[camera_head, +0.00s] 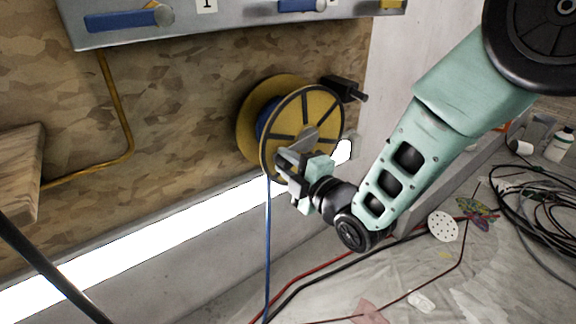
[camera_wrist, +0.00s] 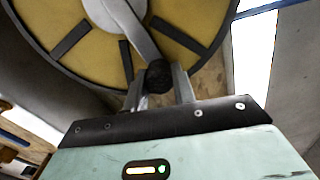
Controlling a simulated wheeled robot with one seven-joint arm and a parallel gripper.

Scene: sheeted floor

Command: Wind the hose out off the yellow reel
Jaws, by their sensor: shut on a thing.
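The yellow reel (camera_head: 252,125) is mounted on the chipboard wall, with dark spokes on its front flange. Some blue hose (camera_head: 263,118) shows wound between its flanges. A length of blue hose (camera_head: 267,250) hangs straight down from the reel's lower left. My gripper (camera_head: 284,166) is at the lower front of the reel. In the wrist view my gripper (camera_wrist: 158,88) is shut on the black knob (camera_wrist: 158,74) at the end of the grey crank (camera_wrist: 122,18). The crank points down from the reel's hub. The fingertips are partly hidden in the head view.
A grey panel with blue-handled levers (camera_head: 130,18) is above. A brown pipe (camera_head: 118,105) runs down the wall at left. A bright light strip (camera_head: 130,245) lies below the reel. Red and black cables (camera_head: 330,262) cross the sheeted floor; a black cable coil (camera_head: 535,200) lies right.

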